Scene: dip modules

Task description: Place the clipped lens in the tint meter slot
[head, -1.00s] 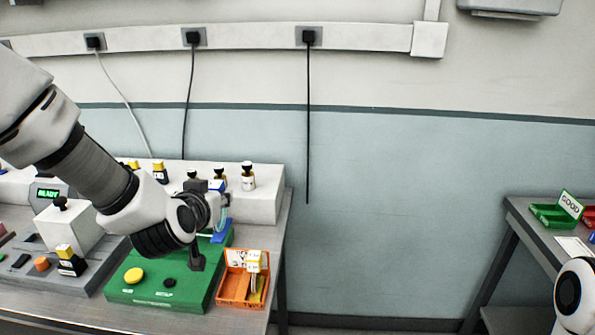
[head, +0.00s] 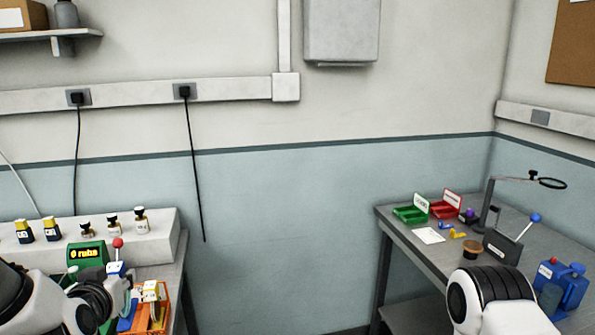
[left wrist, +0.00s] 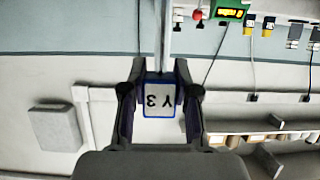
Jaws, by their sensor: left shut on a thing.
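My left gripper (left wrist: 160,100) is shut on a small blue-edged white clip tag (left wrist: 159,100) marked "Y 3", seen upside down between the fingers in the left wrist view. The lens itself cannot be made out. In the head view the left arm comes in at the lower left, and a small white and blue piece (head: 116,269) shows just above the wrist; I cannot tell if it is the held clip. I cannot identify a tint meter slot for certain. My right gripper is not in view; only part of that arm shows at the lower right.
A green display (head: 87,254) reading "0 rubs" and a red-knobbed lever (head: 118,244) stand by the left bench. An orange tray (head: 165,308) is beside my wrist. The right table (head: 402,241) holds green (head: 410,215) and red (head: 445,210) trays and a blue-knobbed device (head: 503,247). Open floor separates them.

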